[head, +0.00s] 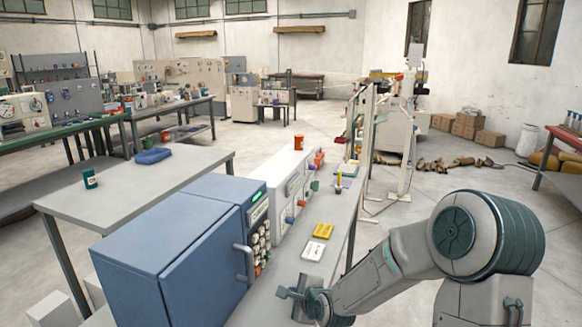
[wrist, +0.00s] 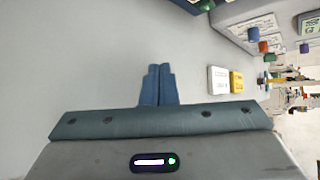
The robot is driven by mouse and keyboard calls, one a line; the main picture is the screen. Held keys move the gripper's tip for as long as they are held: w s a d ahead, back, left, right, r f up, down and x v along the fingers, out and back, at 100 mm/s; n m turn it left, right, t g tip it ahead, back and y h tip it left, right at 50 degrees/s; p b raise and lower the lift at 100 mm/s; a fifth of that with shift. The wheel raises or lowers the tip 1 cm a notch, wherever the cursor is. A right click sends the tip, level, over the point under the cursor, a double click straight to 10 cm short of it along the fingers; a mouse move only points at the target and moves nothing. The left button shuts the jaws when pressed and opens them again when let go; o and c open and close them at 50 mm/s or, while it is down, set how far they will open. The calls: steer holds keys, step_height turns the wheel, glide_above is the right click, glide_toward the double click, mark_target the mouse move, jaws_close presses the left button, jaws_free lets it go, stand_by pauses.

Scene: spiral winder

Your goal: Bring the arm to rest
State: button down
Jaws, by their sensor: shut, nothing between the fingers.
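My gripper (head: 285,292) is at the lower middle of the head view, at the end of my arm, which reaches in from the right. It is over the grey bench top (head: 262,303), in front of the blue cabinet. In the wrist view its two blue fingers (wrist: 158,72) lie side by side, shut, with nothing between them. The bare bench top (wrist: 110,55) fills most of the wrist view beyond the fingers. I cannot tell the exact height of the gripper above it.
A blue cabinet (head: 165,255) stands left of my gripper. A white panel box with knobs (head: 283,180) is behind it. A white block (head: 314,250) and a yellow block (head: 323,231) lie on the bench beyond my gripper. Open floor (head: 400,240) is behind my arm.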

steer(key=s+d+r+n+h, duration=0.1)
steer(key=n, duration=0.1)
steer(key=s+d+n+g, duration=0.1)
steer(key=s+d+n, duration=0.1)
steer(key=s+d+r+n+g+h, duration=0.1)
steer(key=s+n, duration=0.1)
steer(key=shift+s+d+r+h, duration=0.15)
steer(key=shift+d+r+h, duration=0.15)
steer(key=shift+d, duration=0.1)
steer(key=s+d+r+n+g+h, duration=0.1)
steer(key=s+d+r+n, duration=0.2)
steer(key=s, duration=0.4)
steer(key=s+d+r+n+g+h, duration=0.1)
steer(key=s+d+r+n+g, duration=0.1)
steer(key=s+n, duration=0.3)
steer(key=s+d+r+n+g, duration=0.2)
steer(key=s+d+r+n, duration=0.2)
steer(key=s, duration=0.7)
steer(key=shift+s+d+r+h, duration=0.15)
steer(key=shift+d+r+h, duration=0.25)
steer(key=shift+r, duration=0.15)
